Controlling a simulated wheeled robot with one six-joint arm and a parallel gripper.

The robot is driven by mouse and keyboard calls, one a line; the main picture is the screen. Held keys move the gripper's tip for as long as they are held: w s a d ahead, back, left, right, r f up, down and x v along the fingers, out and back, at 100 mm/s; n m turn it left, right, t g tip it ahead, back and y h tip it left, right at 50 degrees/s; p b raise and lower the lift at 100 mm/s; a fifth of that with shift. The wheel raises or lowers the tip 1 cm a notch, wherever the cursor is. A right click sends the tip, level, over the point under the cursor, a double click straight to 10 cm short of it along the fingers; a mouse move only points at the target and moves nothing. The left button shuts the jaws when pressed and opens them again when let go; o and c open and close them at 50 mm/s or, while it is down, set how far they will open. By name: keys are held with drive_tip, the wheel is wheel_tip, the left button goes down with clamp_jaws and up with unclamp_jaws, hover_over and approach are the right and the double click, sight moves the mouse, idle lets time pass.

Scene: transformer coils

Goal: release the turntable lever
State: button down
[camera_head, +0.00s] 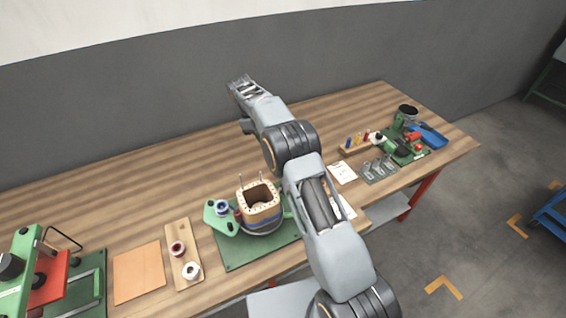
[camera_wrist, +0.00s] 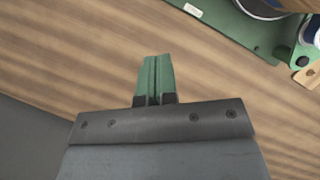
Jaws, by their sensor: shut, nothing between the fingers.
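The turntable (camera_head: 262,226) stands on a green base plate (camera_head: 238,252) near the middle of the bench, with a square wooden coil former (camera_head: 258,203) on it. I cannot make out the turntable lever for certain; part of the plate is hidden behind my arm. My gripper (camera_head: 238,82) is raised near the wall side of the bench, apart from the turntable. In the wrist view my gripper's green fingers (camera_wrist: 154,80) are together and empty over bare wood. The corner of the green base plate (camera_wrist: 232,28) shows at the top right there.
A wooden board with spools (camera_head: 182,250) and an orange-brown sheet (camera_head: 139,272) lie to the left. A green and red machine (camera_head: 45,280) stands at the far left. The bench's back strip is clear.

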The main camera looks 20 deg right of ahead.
drive_tip(key=shift+f, duration=0.1)
idle(0.3)
drive_tip(key=shift+s+d+f+p, duration=0.55)
drive_tip(key=shift+s+d+f, duration=0.4)
drive_tip(key=shift+f, duration=0.55)
drive_tip(key=shift+s+d+f+p, duration=0.55)
drive_tip(key=shift+s+d+f, duration=0.3)
drive_tip(key=shift+f, duration=0.7)
drive_tip(key=shift+s+d+f+p, duration=0.55)
drive_tip(key=shift+s+d+f, duration=0.4)
drive_tip(key=shift+f, duration=0.55)
drive_tip(key=shift+w, duration=0.1)
